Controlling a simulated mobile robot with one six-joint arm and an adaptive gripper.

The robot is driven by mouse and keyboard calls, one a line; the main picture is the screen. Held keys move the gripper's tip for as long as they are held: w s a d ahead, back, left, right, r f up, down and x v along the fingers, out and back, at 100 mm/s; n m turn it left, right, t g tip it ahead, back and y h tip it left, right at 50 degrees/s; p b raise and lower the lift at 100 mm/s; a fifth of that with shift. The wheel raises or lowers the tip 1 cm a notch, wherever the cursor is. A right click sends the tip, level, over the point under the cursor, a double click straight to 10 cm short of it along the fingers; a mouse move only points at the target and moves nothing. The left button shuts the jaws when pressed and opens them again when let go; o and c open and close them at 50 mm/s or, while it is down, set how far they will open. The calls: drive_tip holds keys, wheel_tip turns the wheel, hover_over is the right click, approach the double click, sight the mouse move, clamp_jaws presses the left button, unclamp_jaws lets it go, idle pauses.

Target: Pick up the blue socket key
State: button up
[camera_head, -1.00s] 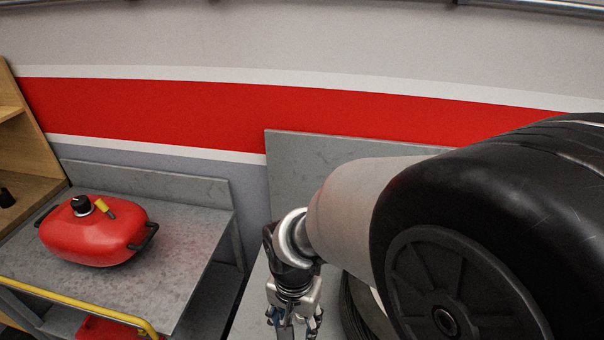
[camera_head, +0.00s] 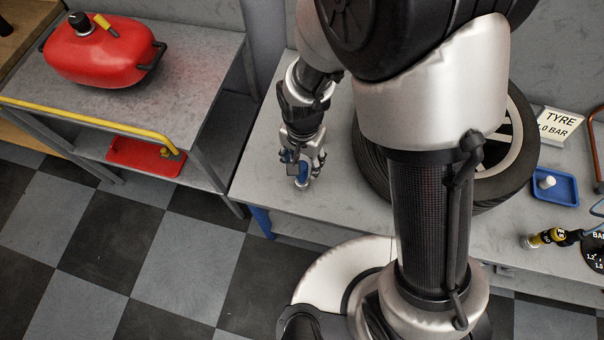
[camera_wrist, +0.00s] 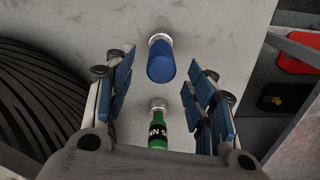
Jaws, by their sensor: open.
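The blue socket key (camera_wrist: 161,60) shows in the wrist view as a short blue cylinder with a silver metal end, on the grey bench top. It lies ahead, between the lines of my two fingers. My gripper (camera_wrist: 160,84) is open, with blue pads facing each other and nothing held between them. A green piece (camera_wrist: 158,132) with a dark label and a silver end sits nearer the palm, in line with the blue key. In the head view my gripper (camera_head: 303,165) points down over the bench's left part; a blue patch shows at the fingers.
A blue tray (camera_head: 555,186), a sign (camera_head: 560,128) and a yellow-black tool (camera_head: 548,237) are further right. Bare bench (camera_head: 262,180) lies left of my gripper.

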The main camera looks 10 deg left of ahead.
sight(302, 176)
wheel_tip(302, 176, down, 5)
drive_tip(key=shift+s+a+r+b, duration=0.1)
drive_tip(key=shift+b, duration=0.7)
drive_tip(key=shift+r, duration=0.1)
drive_tip(key=shift+c, duration=0.2)
clamp_jaws()
